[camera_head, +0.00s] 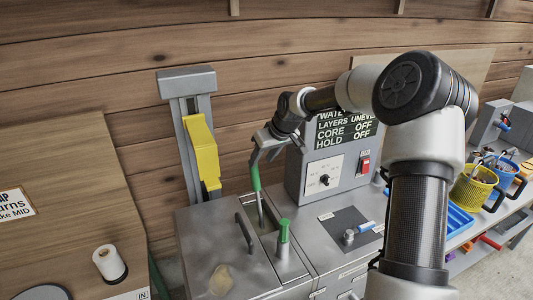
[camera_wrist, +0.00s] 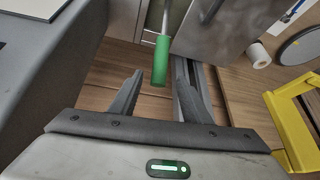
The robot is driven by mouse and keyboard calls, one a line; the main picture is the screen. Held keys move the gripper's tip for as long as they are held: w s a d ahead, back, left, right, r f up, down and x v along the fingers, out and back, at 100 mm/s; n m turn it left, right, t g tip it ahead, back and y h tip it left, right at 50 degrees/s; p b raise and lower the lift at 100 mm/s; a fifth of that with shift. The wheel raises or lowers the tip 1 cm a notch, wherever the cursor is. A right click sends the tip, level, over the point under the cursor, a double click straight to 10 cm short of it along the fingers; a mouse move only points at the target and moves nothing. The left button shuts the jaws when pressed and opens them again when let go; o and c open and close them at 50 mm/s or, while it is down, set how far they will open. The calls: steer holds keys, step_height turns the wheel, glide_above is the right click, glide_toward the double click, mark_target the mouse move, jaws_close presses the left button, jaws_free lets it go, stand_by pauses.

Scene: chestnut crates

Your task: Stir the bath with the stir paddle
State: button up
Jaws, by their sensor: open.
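The stir paddle has a green handle (camera_head: 254,178) on a thin metal rod. It stands nearly upright, with its rod going down into an opening in the grey metal bath (camera_head: 205,225). My gripper (camera_head: 265,154) is open at the top of this handle. In the wrist view the green handle (camera_wrist: 160,62) reaches between the two spread fingers of my gripper (camera_wrist: 158,72). I see a gap on the left finger's side; contact on the right is unclear. The paddle's lower end is hidden inside the bath.
A second, shorter green handle (camera_head: 283,231) stands just right of the opening. A dark lid handle (camera_head: 244,232) is on its left. A yellow lever (camera_head: 203,150) on a grey post stands behind the bath. A control box (camera_head: 335,178) stands at the right.

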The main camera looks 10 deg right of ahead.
steer(key=v, duration=0.4)
steer(key=shift+a, duration=0.1)
stand_by(0.9)
